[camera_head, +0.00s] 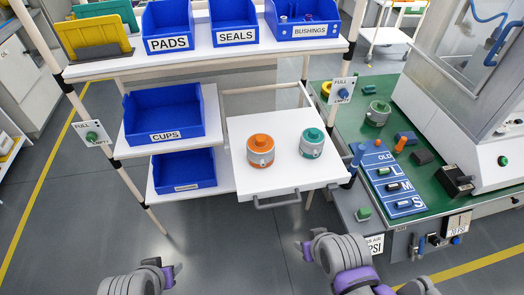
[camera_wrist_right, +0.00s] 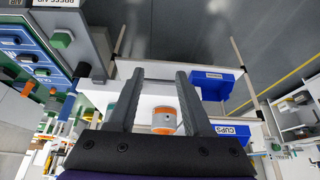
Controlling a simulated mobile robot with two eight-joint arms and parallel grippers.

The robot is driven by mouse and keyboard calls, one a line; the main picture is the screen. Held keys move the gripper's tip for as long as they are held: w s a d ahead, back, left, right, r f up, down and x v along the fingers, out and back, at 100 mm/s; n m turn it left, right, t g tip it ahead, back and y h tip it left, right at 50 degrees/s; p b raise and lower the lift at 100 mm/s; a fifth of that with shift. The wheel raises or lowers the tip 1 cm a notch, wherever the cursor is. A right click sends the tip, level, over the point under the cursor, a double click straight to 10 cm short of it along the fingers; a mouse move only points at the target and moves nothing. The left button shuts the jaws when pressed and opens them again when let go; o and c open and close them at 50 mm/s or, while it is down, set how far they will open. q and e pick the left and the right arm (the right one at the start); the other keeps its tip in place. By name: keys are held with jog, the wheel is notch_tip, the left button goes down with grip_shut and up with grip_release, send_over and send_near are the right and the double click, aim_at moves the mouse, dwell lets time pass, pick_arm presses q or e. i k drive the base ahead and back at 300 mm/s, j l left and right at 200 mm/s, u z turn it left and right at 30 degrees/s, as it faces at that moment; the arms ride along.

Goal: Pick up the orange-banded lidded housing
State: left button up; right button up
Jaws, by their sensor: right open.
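The orange-banded lidded housing (camera_head: 260,151) stands upright on a white pull-out shelf (camera_head: 275,182), with an orange lid and an orange band round a grey body. A similar housing with a teal lid (camera_head: 312,142) stands to its right, apart from it. My right gripper (camera_head: 303,247) is open and empty, in front of the shelf and below its handle in the head view. In the right wrist view the orange-banded housing (camera_wrist_right: 164,120) shows beyond the fingers, in the gap between them (camera_wrist_right: 159,74), not touched. My left gripper (camera_head: 170,268) is low at the left, away from the housings; its jaw opening is unclear.
A grey handle (camera_head: 277,200) sticks out from the shelf's front edge. Blue bins marked CUPS (camera_head: 165,136), PADS (camera_head: 168,44) and SEALS (camera_head: 235,37) stand on the rack. A green bench (camera_head: 400,160) with a press is at the right. Floor in front is clear.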

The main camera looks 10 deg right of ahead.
aim_at(260, 146)
jog(key=i+l+u, duration=0.1)
jog(key=l+u, duration=0.65)
jog(key=l, duration=0.3)
jog(key=l+u, duration=0.4)
jog(key=l, duration=0.1)
